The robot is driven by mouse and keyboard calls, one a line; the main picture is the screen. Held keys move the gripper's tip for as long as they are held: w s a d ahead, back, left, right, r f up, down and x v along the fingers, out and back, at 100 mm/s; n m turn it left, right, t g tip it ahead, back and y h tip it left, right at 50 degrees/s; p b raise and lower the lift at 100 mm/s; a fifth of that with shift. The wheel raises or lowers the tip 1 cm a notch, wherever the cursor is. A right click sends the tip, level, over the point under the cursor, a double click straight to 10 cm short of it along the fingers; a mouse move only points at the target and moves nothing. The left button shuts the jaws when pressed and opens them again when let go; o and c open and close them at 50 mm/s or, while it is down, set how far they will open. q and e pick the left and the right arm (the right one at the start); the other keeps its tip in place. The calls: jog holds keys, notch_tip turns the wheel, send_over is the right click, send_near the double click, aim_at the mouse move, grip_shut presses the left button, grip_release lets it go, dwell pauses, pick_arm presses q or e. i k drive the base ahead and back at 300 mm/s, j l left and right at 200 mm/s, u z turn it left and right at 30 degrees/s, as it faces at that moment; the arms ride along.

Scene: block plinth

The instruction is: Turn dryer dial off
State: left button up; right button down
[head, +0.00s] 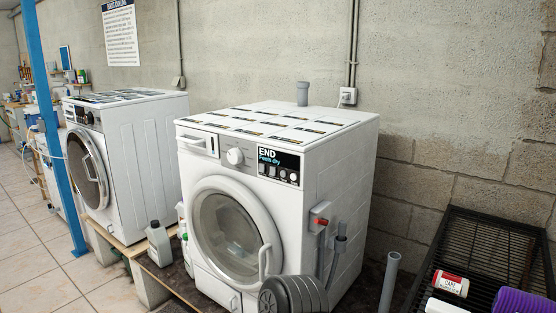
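The white front-loading dryer (330,170) stands in the middle of the head view, its front turned to the left. Its round white dial (235,156) is on the upper front panel, right of the detergent-drawer-like handle (196,142). The dial's pointer mark is too small to read. A dark display (279,157) right of the dial reads "END" in white with smaller blue text under it. The round glass door (228,235) below looks shut. Neither of my grippers is in view, and nothing touches the dial.
A second white machine (135,150) stands further left behind a blue post (54,130). A grey jug (159,243) is between them. A dark ribbed round object (293,296) and a grey pipe (389,283) stand low in front. A black wire rack (480,250) is at right. Tiled floor lies left.

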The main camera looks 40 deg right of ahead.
aim_at(235, 155)
jog(key=z, duration=1.1)
jog(key=l+u, duration=0.15)
jog(key=l, duration=0.3)
jog(key=k, duration=0.05)
